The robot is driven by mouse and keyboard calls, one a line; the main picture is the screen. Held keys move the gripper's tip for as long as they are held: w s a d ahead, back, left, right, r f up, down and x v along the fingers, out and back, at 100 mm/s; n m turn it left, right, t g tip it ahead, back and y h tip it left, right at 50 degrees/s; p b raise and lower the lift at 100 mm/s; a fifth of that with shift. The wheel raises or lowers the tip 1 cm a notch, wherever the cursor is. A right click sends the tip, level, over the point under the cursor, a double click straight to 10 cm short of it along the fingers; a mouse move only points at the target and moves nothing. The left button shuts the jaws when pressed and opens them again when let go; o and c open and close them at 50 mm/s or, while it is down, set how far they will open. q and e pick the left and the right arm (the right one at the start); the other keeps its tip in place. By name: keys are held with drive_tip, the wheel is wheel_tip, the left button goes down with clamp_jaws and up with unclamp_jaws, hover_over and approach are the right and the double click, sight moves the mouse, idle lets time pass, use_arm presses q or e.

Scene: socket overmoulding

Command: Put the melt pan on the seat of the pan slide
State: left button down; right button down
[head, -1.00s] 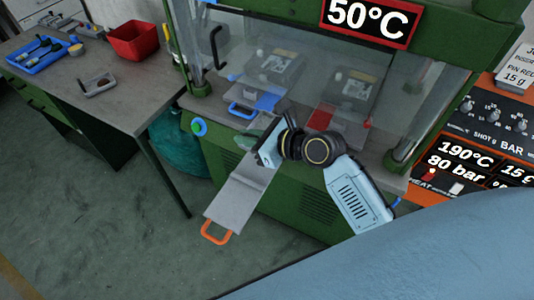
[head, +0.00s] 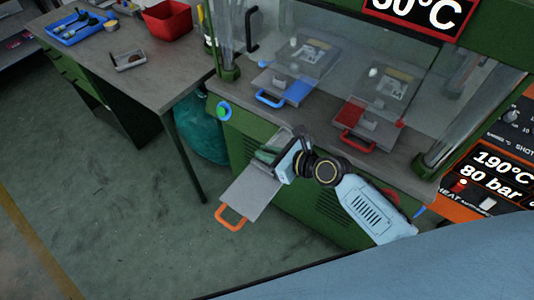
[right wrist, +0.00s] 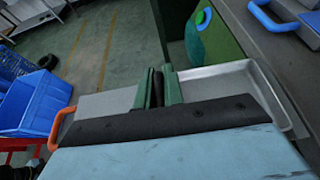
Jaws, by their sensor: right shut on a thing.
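The melt pan (right wrist: 235,85), a shallow grey metal tray with a raised rim and rounded corners, lies to the right of my fingers in the right wrist view. My right gripper (right wrist: 157,88) is shut on a dark part at its near end. In the head view, my right gripper (head: 277,158) hides most of the pan. The pan slide (head: 252,190), a flat grey plate with an orange handle (head: 231,217), juts out from the green machine's front. The seat cannot be made out, nor whether the pan touches the slide. My left gripper is not in view.
Blue-handled (head: 270,99) and red-handled (head: 358,142) plates sit on the machine's bench behind clear panels. A side table (head: 150,85) at left holds a red bin (head: 167,22) and blue tray (head: 80,28). A blue crate (right wrist: 38,105) shows in the right wrist view.

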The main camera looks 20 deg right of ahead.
drive_tip(key=shift+r, duration=0.1)
drive_tip(key=c, duration=1.5)
unclamp_jaws()
drive_tip(key=shift+s+d+r, duration=0.1)
drive_tip(key=shift+s, duration=0.1)
drive_tip(key=p+v, duration=0.2)
drive_tip(key=v, duration=0.9)
drive_tip(key=shift+s+d, duration=0.15)
drive_tip(key=shift+s, duration=0.05)
